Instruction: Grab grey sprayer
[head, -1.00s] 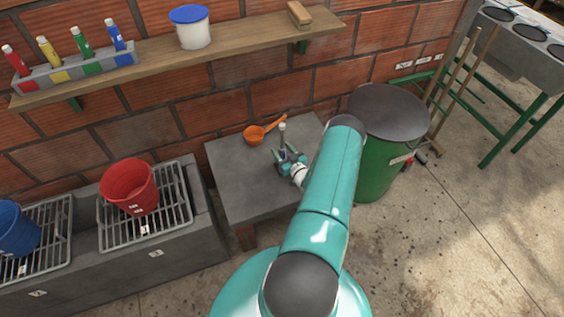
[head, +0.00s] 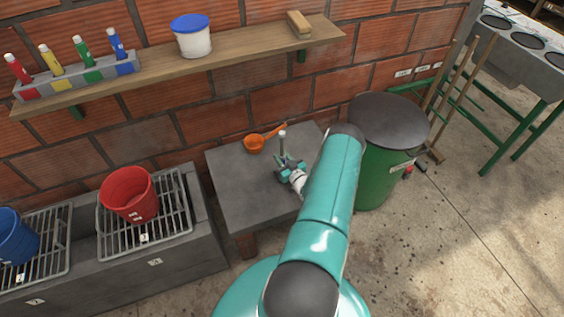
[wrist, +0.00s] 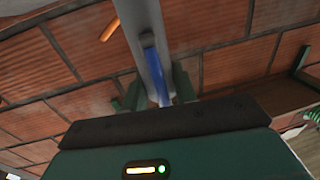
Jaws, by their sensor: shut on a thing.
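The grey sprayer (head: 282,145) is a slim, pale grey upright thing above the grey table, in the middle of the head view. My gripper (head: 286,166) is shut on it low down, and the jaws hide its lower part. In the wrist view the sprayer (wrist: 147,30) is a grey column with a blue part (wrist: 152,72) between the dark green fingers of my gripper (wrist: 157,88). I cannot tell whether its base touches the table.
An orange scoop (head: 254,144) lies behind the sprayer on the table (head: 235,190), near the brick wall. A green barrel (head: 375,170) with a dark lid stands close on the right. A shelf (head: 250,42) runs above. A red bucket (head: 128,196) is at left.

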